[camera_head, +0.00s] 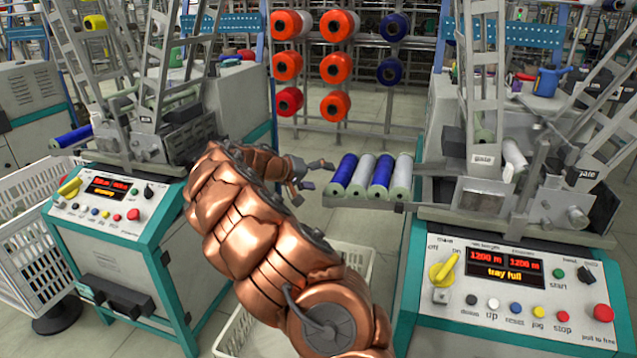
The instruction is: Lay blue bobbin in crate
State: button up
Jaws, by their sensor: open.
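Two blue bobbins, a left one (343,172) and a right one (381,174), lie in the tray (362,203) of the right machine. They alternate with two pale bobbins (362,174). My gripper (320,176) is open and empty, just left of the leftmost blue bobbin, with its fingers pointing at it. I cannot tell whether they touch. A white crate (233,335) stands on the floor below the tray, between the machines. My copper arm hides much of it, and its inside is mostly hidden.
The right machine's panel (505,275) reads "tray full". A rack (345,110) with red and blue spools stands behind. My arm spans the gap between the machines.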

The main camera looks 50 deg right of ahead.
aim_at(337, 180)
jog(key=shift+b+x, duration=0.35)
jog(key=shift+x, duration=3.35)
jog(key=shift+c, duration=0.3)
jog(key=shift+r, duration=0.1)
jog(key=c, duration=1.4)
jog(key=shift+r+p, duration=1.6)
jog(key=shift+r, duration=3.4)
